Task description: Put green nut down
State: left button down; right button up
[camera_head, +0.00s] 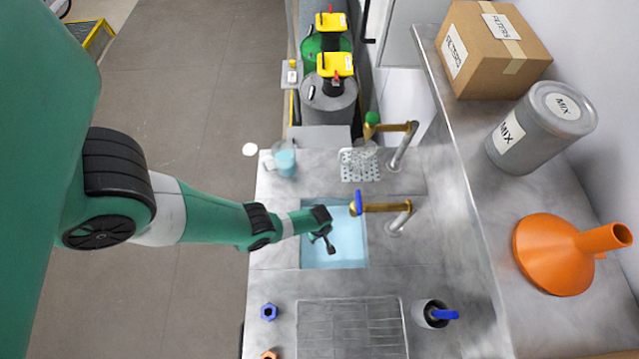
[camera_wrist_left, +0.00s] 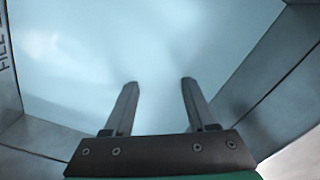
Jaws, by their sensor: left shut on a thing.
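My left gripper (camera_head: 326,245) is over the sink (camera_head: 362,262) of pale blue liquid, pointing down. In the left wrist view its two fingers (camera_wrist_left: 159,86) stand apart above the liquid (camera_wrist_left: 160,45). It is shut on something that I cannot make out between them. I see no green nut in either view. A blue nut (camera_head: 269,312) and, in front of it, an orange nut (camera_head: 269,354) lie on the counter at the left front. My right gripper is not in view.
A brass tap (camera_head: 385,207) with a blue handle reaches over the sink's right side. A wire rack (camera_head: 350,328) lies in front, with a grey cup (camera_head: 430,314) right of it. A beaker (camera_head: 285,160) stands behind the sink. An orange funnel (camera_head: 553,254) is on the right shelf.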

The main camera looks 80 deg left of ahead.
pick_arm(q)
jog(key=shift+w+r, duration=0.1)
jog(key=shift+c, duration=1)
grip_release()
notch_tip(320, 180, up, 12)
jog(key=p, duration=1.1)
